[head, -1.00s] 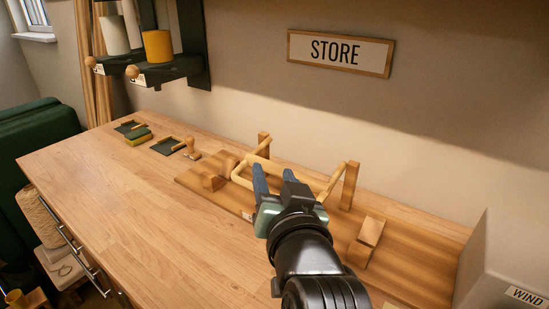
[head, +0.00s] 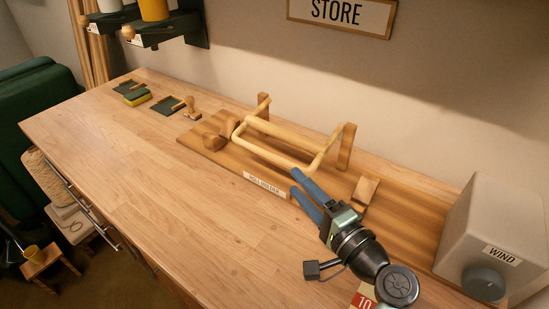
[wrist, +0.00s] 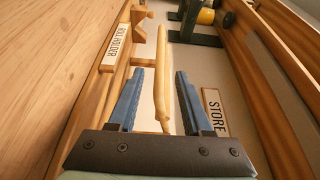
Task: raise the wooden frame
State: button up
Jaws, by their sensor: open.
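The wooden frame (head: 273,153) is a pale, rounded U-shaped bar on the roll holder board (head: 207,151). Its long front bar hangs low and tilted toward the front, with side arms running back to two upright posts (head: 347,147). My gripper (head: 294,180) is open and empty, its blue fingers pointing at the frame's right front corner. In the wrist view a pale bar of the frame (wrist: 161,80) shows between the two fingers; I cannot tell whether it lies within the jaws or beyond them.
Wooden blocks stand at the board's left (head: 217,133) and right (head: 365,191). A grey box with a WIND label and dark knob (head: 486,281) stands at the right. Dark pads and a stamp (head: 191,106) lie at the back left. The table's front left (head: 150,175) is clear.

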aim_at(274, 158)
jog(key=x, duration=0.9)
jog(key=shift+w, duration=0.15)
grip_shut()
dwell(1.0)
